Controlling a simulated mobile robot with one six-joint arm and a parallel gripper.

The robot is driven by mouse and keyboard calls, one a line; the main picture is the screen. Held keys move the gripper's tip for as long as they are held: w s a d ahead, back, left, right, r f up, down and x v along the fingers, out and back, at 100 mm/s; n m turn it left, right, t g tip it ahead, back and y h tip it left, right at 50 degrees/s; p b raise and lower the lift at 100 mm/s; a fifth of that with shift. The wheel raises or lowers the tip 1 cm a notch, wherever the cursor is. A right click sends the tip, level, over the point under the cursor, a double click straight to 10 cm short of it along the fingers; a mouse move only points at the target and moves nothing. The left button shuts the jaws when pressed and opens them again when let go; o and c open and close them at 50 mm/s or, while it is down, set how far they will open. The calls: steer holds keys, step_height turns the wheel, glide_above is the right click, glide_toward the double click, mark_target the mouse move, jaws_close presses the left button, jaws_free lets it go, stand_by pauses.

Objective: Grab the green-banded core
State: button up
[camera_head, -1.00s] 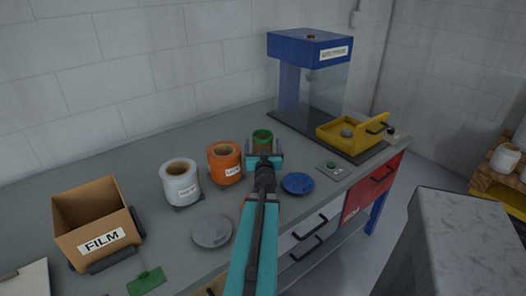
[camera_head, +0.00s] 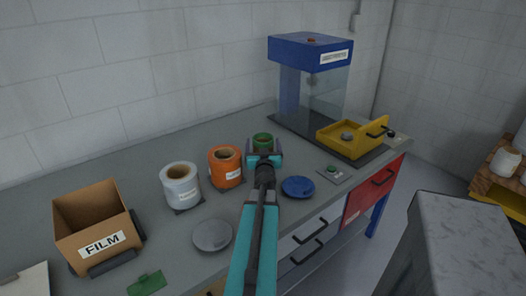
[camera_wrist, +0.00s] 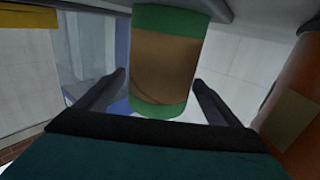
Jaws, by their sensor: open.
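The green-banded core (camera_head: 262,138) stands on the grey bench, its green rim showing behind my gripper (camera_head: 264,158) in the head view. My gripper hides its lower part there. In the wrist view the core (camera_wrist: 165,65) is a brown cylinder with a green band at each end. My gripper's two dark fingers (camera_wrist: 160,78) are open, one on each side of the core, with gaps visible, so it is not clamped. The wrist picture looks upside down.
An orange film roll (camera_head: 225,166) stands close left of the core; it also shows in the wrist view (camera_wrist: 292,110). A white roll (camera_head: 181,186) is further left. A blue dish (camera_head: 298,187) lies at right. A yellow tray (camera_head: 345,145) is at the back right.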

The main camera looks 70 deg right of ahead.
mark_target(263, 138)
steer(key=shift+x, duration=2.15)
steer(key=c, duration=1.2)
step_height(263, 138, up, 28)
steer(key=p, duration=2)
